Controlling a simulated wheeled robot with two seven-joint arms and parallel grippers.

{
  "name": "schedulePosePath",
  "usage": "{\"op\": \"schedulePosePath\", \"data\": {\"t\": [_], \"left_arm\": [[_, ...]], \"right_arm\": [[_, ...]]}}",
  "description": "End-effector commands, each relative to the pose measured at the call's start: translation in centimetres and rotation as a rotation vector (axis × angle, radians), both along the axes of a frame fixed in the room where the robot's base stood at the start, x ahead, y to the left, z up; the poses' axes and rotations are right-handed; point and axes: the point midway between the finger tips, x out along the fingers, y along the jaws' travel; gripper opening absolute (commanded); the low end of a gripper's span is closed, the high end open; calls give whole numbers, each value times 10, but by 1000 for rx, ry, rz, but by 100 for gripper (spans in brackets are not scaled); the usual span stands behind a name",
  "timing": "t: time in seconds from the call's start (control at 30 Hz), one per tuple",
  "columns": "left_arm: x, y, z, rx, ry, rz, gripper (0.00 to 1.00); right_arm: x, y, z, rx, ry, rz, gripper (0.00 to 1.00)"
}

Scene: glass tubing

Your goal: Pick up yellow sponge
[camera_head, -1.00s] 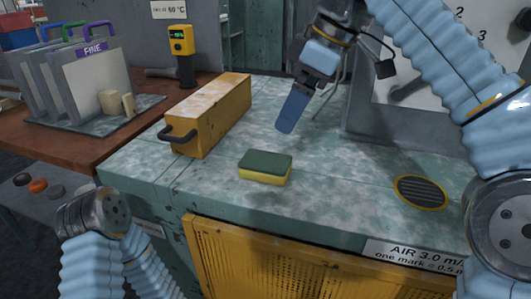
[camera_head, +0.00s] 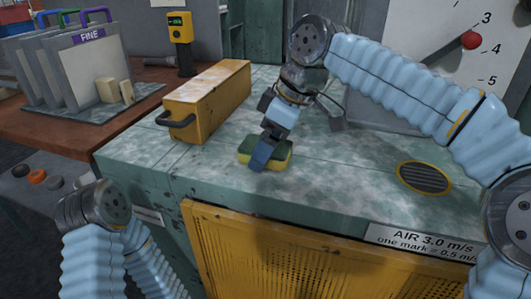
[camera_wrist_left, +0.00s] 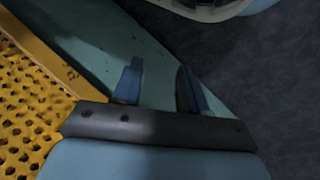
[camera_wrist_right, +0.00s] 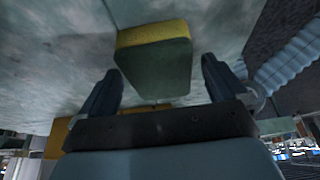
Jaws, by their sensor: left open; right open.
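The yellow sponge (camera_head: 278,153) with a dark green top lies flat on the worn green-grey bench top (camera_head: 340,170). My right gripper (camera_head: 260,158) is over the sponge in the head view and hides part of it. In the right wrist view the sponge (camera_wrist_right: 155,60) shows ahead of and between the two open fingers (camera_wrist_right: 162,85); no finger visibly grips it. My left gripper's fingers (camera_wrist_left: 160,85) are open and empty, beside the bench's front edge; in the head view they are out of sight.
A yellow box (camera_head: 208,100) with a dark handle stands left of the sponge. A round yellow-rimmed vent (camera_head: 424,177) is set in the bench at right. A white dial panel (camera_head: 440,60) stands behind. Bench top right of the sponge is clear.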

Motion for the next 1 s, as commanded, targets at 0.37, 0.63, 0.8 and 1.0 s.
{"op": "schedulePosePath", "data": {"t": [0.37,0.63,0.8,1.0], "left_arm": [[0,0,0,0,0,0,42],[0,0,0,0,0,0,42],[0,0,0,0,0,0,42],[0,0,0,0,0,0,42]], "right_arm": [[0,0,0,0,0,0,99],[0,0,-4,1,0,0,99],[0,0,-4,1,0,0,99],[0,0,-4,1,0,0,87]]}}
